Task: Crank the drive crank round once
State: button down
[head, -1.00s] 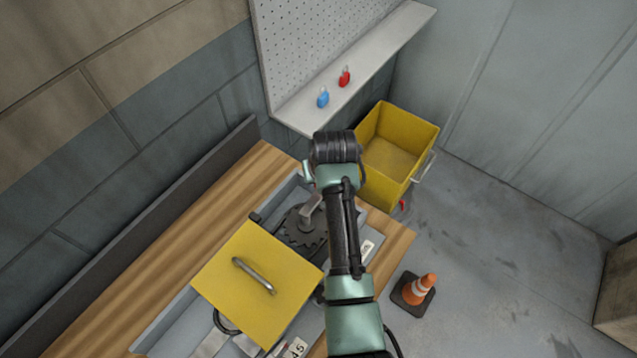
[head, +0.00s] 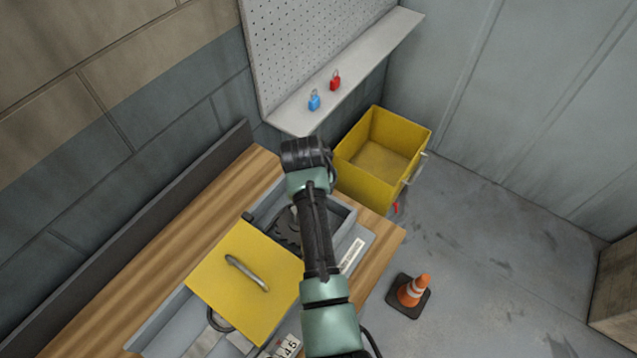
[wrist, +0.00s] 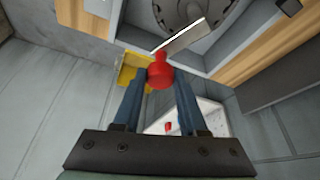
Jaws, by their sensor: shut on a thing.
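The drive crank's red knob (wrist: 160,74) shows in the wrist view, between the tips of my gripper (wrist: 159,84). My gripper's blue fingers are shut on it. The crank's flat grey arm (wrist: 181,37) runs from the knob up and right across a dark round wheel (wrist: 208,20). In the head view part of the dark toothed wheel (head: 284,230) shows in the grey tray-like frame on the bench. My arm covers the knob, my gripper and most of the crank there.
A yellow bin (head: 365,183) stands past the bench end. A shelf (head: 375,58) holds a blue padlock (head: 314,102) and red padlock (head: 335,83). A cone (head: 412,291) stands on the floor.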

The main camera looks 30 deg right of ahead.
jog(key=shift+c, duration=2.2)
grip_release()
jog(key=shift+r, duration=0.1)
jog(key=b+v, duration=0.2)
jog(key=v, duration=1)
jog(key=shift+r, duration=0.3)
jog(key=shift+s+a, duration=0.1)
